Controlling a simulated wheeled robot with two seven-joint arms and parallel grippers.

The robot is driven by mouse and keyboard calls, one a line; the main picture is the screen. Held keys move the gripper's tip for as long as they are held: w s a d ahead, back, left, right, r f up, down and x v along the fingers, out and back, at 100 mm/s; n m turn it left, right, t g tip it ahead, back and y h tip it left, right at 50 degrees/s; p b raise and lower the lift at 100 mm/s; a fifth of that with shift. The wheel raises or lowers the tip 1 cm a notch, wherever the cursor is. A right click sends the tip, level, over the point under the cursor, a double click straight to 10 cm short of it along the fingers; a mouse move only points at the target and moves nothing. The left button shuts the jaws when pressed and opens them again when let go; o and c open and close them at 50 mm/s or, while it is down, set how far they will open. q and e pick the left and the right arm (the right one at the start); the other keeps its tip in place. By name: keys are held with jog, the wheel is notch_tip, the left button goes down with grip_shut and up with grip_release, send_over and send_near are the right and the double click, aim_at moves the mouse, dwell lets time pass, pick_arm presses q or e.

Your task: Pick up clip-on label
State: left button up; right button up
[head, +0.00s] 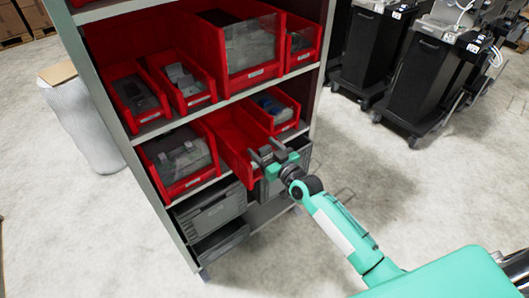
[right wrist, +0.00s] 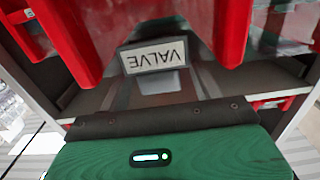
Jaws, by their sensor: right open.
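The clip-on label (right wrist: 154,56) is a white plate with dark letters reading VALVE, upside down in the right wrist view. It shows between the two dark fingers of my right gripper (right wrist: 158,72), with red bin walls on both sides. In the head view my right gripper (head: 272,153) is at the front of a red bin (head: 232,140) on the lower red-bin shelf. It is open; I cannot tell whether its fingers touch the label. The label does not show in the head view. My left gripper is not in view.
The shelf rack (head: 160,127) holds several red bins, one with grey parts (head: 178,155) left of my gripper. Grey crates (head: 210,208) stand below. Black carts (head: 419,80) stand at the back right.

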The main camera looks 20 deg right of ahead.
jog(key=c, duration=1)
jog(key=shift+c, duration=0.2)
